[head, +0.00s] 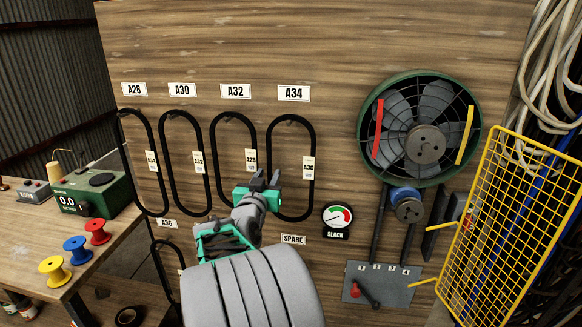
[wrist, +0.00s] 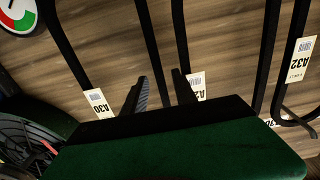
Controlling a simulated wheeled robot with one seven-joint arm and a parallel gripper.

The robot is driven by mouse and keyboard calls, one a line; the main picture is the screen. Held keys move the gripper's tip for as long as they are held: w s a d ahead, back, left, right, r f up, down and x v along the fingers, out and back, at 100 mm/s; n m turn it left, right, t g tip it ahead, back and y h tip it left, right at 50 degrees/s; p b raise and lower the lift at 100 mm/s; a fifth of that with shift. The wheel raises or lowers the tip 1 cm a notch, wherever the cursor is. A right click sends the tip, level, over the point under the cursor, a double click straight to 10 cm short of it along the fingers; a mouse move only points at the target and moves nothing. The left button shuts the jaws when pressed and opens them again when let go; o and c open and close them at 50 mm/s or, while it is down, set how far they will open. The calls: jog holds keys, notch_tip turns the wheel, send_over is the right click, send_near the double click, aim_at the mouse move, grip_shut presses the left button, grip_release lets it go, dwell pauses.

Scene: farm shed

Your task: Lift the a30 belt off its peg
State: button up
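The belt tagged A30 (head: 312,190) is a long black loop hanging on the peg below the A34 sign (head: 294,93). Its paper tag also shows in the wrist view (wrist: 97,103). My gripper (head: 257,180) is in front of the board, at the lower left side of this loop. In the wrist view my gripper (wrist: 160,92) has its two dark fingers apart. The A30 belt's untagged strand appears between them, with no visible grip. Whether the fingertips reach around it in depth I cannot tell. The belt's peg is hard to make out.
The belt tagged A28 (head: 213,160) hangs close on the left, its tagged strand beside one finger. Further left hang the A32-tagged belt (head: 165,150) and another. A slack gauge (head: 337,219), a caged fan (head: 421,128) and a yellow mesh guard (head: 505,220) are on the right.

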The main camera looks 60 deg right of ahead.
jog(key=x, duration=0.2)
jog(key=shift+w+d, duration=0.15)
jog(key=shift+d, duration=0.15)
jog(key=shift+c, duration=0.4)
grip_shut()
